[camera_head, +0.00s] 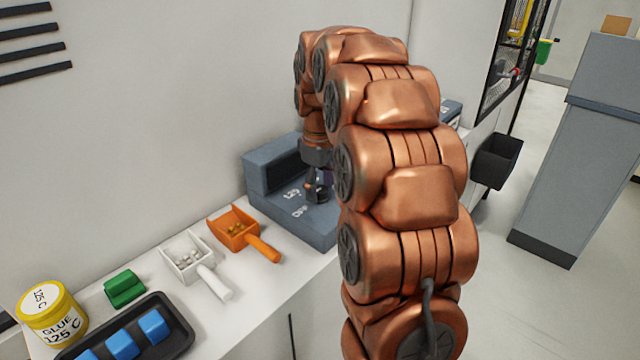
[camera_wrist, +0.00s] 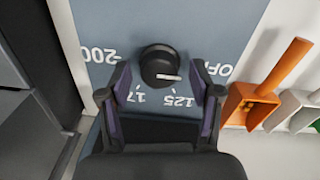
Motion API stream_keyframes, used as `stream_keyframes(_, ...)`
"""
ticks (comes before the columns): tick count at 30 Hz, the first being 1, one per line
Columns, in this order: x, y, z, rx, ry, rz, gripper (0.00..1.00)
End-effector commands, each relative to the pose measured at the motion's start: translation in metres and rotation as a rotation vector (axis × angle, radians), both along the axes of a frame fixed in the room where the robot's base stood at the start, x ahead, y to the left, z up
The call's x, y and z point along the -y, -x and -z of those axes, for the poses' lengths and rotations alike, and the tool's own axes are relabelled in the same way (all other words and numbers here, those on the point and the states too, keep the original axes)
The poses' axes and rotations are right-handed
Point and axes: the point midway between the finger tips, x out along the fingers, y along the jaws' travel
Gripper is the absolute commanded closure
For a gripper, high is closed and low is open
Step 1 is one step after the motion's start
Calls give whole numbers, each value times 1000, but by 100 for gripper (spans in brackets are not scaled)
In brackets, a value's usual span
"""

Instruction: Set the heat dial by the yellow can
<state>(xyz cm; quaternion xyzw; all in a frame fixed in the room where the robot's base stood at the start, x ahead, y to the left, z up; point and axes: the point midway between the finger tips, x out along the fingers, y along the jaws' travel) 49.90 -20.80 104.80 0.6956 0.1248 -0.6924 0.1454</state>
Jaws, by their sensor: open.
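The heat dial (camera_wrist: 160,64) is a round black knob on a blue-grey panel (camera_wrist: 200,25), with OFF, 125, a partly hidden 17-, and 200 printed around it. Its white pointer mark lies toward the lower right; I cannot tell exactly which label it meets. My gripper (camera_wrist: 160,84) is open, with one finger on each side of the dial; contact is not clear. In the head view my gripper (camera_head: 318,188) is over the blue-grey machine (camera_head: 270,170), hiding the dial. The yellow can (camera_head: 50,312) stands at lower left, labelled GLUE 125 C.
Along the white counter are an orange scoop (camera_head: 235,228) and a white scoop (camera_head: 187,263) holding pellets, a green block (camera_head: 125,288), and a black tray (camera_head: 180,338) of blue blocks. The wall is close behind the machine. My arm hides the counter's right part.

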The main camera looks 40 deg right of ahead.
Motion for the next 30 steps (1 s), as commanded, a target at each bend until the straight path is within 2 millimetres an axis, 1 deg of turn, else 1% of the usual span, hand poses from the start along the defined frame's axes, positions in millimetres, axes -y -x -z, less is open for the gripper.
stream_keyframes(7, 0, 0, 0, 1, 1, 0, 36)
stream_keyframes(24, 0, 0, 0, 1, 1, 0, 96)
stream_keyframes(30, 0, -1, 1, 2, 0, 10, 96)
